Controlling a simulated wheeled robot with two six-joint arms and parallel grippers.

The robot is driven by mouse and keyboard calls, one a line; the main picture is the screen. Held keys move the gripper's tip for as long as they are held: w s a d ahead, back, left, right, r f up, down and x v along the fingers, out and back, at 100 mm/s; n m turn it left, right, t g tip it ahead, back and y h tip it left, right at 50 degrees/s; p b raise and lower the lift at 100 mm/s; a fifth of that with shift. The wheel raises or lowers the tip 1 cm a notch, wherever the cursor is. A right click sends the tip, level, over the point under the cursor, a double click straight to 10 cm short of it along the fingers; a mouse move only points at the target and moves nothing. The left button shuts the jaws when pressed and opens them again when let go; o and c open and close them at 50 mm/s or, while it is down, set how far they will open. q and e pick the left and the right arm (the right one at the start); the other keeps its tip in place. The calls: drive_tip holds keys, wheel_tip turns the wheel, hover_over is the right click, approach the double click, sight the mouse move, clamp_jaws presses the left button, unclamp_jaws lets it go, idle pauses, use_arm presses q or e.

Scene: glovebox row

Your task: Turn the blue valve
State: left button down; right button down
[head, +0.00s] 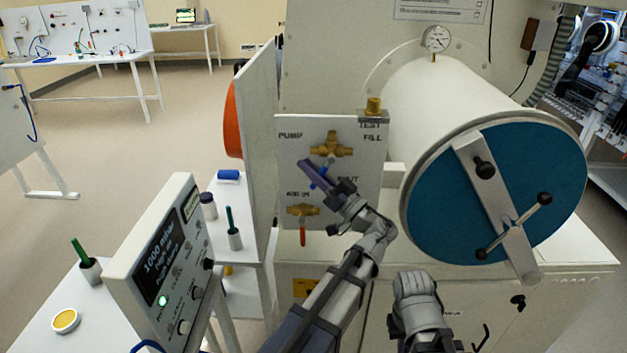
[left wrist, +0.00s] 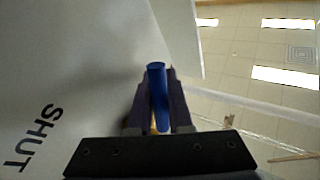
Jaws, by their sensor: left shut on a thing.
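The upper brass valve (head: 332,147) sits on the white panel (head: 365,170) marked PUMP, FILL and SHUT. Its blue lever handle (left wrist: 158,92) stands between the fingers in the left wrist view; only a little blue shows in the head view. My left gripper (head: 313,171) is at the panel, below the brass body, shut on the blue handle. The lower brass valve (head: 303,210), by the ARGON-like label, has a red handle (head: 303,236) hanging down. Part of my right arm shows at bottom centre; its gripper is out of view.
The large white cylinder with a blue door (head: 440,205) and clamp bar (head: 497,205) stands close on the right. A control box (head: 165,265) reading 1000 mbar stands at lower left. Small pots and a blue roll (head: 228,175) sit on white surfaces at left.

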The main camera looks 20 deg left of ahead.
use_arm(q)
drive_tip(key=shift+a+r+m+t+y+b, duration=0.25)
drive_tip(key=shift+m+t+y+b, duration=0.15)
drive_tip(key=shift+m+t, duration=0.25)
use_arm(e)
drive_tip(key=shift+f, duration=0.65)
use_arm(q)
drive_tip(key=shift+r, duration=0.1)
drive_tip(key=c, duration=1.1)
unclamp_jaws()
drive_tip(key=shift+d, duration=0.1)
use_arm(e)
drive_tip(key=shift+f, duration=0.1)
